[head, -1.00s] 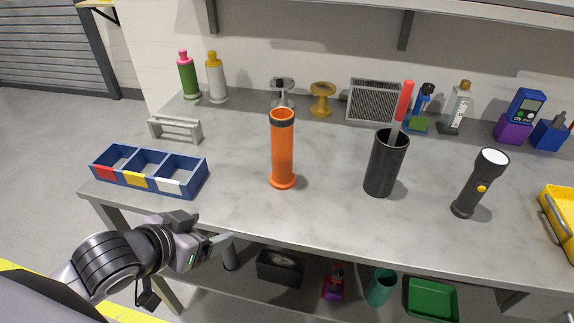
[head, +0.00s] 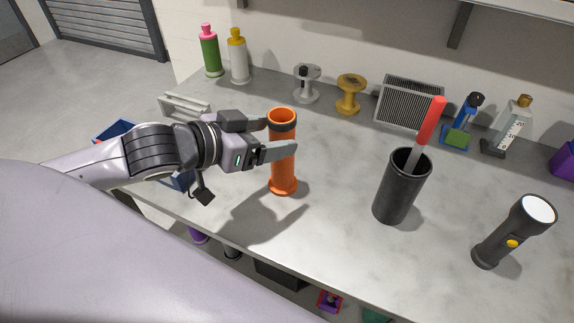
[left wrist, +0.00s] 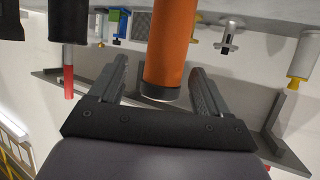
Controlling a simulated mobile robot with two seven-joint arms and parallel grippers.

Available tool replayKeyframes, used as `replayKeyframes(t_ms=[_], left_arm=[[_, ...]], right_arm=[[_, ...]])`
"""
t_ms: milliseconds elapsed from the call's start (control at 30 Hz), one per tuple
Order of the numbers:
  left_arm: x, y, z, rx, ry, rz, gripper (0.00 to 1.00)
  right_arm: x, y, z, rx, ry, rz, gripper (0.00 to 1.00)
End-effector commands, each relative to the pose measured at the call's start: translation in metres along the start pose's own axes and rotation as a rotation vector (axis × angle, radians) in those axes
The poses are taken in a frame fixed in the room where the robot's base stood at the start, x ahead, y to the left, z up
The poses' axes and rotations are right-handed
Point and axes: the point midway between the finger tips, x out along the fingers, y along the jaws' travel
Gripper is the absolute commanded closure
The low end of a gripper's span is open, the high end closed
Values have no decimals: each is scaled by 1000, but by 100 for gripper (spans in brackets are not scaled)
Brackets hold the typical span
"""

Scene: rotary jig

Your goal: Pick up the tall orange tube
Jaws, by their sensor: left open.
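In the left wrist view the tube (left wrist: 170,50) lies between the two spread fingers (left wrist: 160,85), with visible gaps at both sides. My right gripper is not in view.
A black cup (head: 398,190) holding a red-handled tool (head: 432,120) and a flashlight (head: 512,232) stand to the right. A blue divided tray (head: 113,131) is partly hidden behind my left arm. Bottles (head: 210,55) and spools (head: 350,95) stand at the back.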

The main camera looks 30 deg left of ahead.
Motion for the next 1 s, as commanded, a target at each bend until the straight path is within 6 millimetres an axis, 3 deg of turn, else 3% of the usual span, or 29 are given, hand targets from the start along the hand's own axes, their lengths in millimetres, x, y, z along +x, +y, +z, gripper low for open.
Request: replayKeyframes(t_ms=[267, 633, 967, 1000], left_arm=[[14, -1, 1, 1, 0, 0, 23], [56, -6, 7, 1, 1, 0, 23], [61, -5, 8, 3, -1, 1, 23], [61, -5, 8, 3, -1, 1, 33]], right_arm=[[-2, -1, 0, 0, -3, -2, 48], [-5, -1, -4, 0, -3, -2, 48], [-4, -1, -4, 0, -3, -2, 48], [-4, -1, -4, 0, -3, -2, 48]])
